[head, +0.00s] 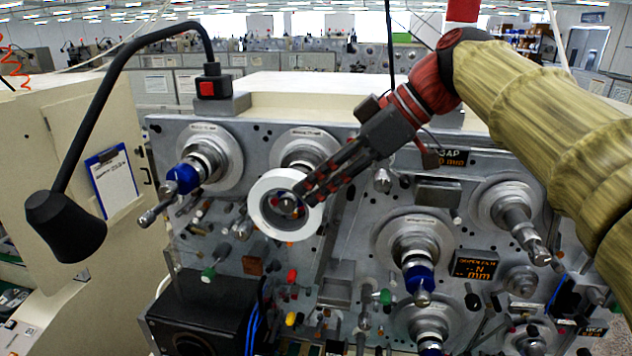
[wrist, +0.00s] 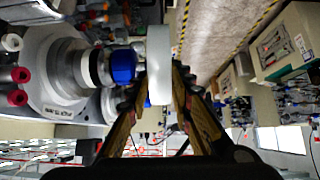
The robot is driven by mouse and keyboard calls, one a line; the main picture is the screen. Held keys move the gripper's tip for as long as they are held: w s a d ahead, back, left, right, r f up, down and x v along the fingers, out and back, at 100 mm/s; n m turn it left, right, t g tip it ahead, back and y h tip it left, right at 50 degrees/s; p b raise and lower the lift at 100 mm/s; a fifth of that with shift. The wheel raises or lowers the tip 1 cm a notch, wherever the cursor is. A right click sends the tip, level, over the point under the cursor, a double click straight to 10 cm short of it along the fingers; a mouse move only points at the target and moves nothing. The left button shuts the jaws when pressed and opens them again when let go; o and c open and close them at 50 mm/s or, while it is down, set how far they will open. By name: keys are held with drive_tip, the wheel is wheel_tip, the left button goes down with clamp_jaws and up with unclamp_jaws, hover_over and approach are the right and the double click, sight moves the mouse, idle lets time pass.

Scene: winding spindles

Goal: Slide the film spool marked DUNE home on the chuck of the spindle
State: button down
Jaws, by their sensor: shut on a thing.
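The film spool (head: 264,222) is a white ring with a dark bore, held up in front of the upper middle spindle (head: 300,146). No DUNE marking is readable. My gripper (head: 308,194) is shut on the spool's right side in the head view. In the wrist view the spool (wrist: 158,58) stands edge-on at the fingertips (wrist: 157,100). A blue chuck (wrist: 122,66) on a silver spindle (wrist: 72,66) shows just left of it there. Bits of blue and red show in the bore in the head view. How far the chuck enters the bore is hidden.
A spindle with a blue chuck (head: 183,179) stands to the left, and another (head: 420,278) is lower right. A black gooseneck lamp (head: 66,226) hangs at the left. Several coloured knobs and a black box (head: 212,312) sit below the spool.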

drive_tip(key=shift+w+d+p, duration=0.2)
drive_tip(key=shift+w+p, duration=0.55)
drive_tip(key=shift+w, duration=0.85)
drive_tip(key=shift+w+d+p, duration=0.25)
drive_tip(key=shift+w+p, duration=0.55)
drive_tip(key=shift+w, duration=0.85)
drive_tip(key=shift+w+d+p, duration=0.2)
drive_tip(key=shift+w+p, duration=0.55)
drive_tip(key=shift+w, duration=0.85)
drive_tip(key=shift+w+d+p, duration=0.1)
drive_tip(key=shift+w+p, duration=0.2)
drive_tip(key=shift+w, duration=0.25)
drive_tip(key=shift+r, duration=0.1)
drive_tip(key=shift+w+r, duration=0.1)
drive_tip(key=shift+r, duration=0.05)
drive_tip(key=c, duration=2)
unclamp_jaws()
drive_tip(key=o, duration=0.5)
drive_tip(key=shift+w, duration=0.4)
drive_tip(key=shift+c, duration=0.2)
drive_tip(key=shift+o, duration=0.2)
drive_tip(key=shift+d+f, duration=0.15)
drive_tip(key=shift+f, duration=0.05)
drive_tip(key=shift+s, duration=0.1)
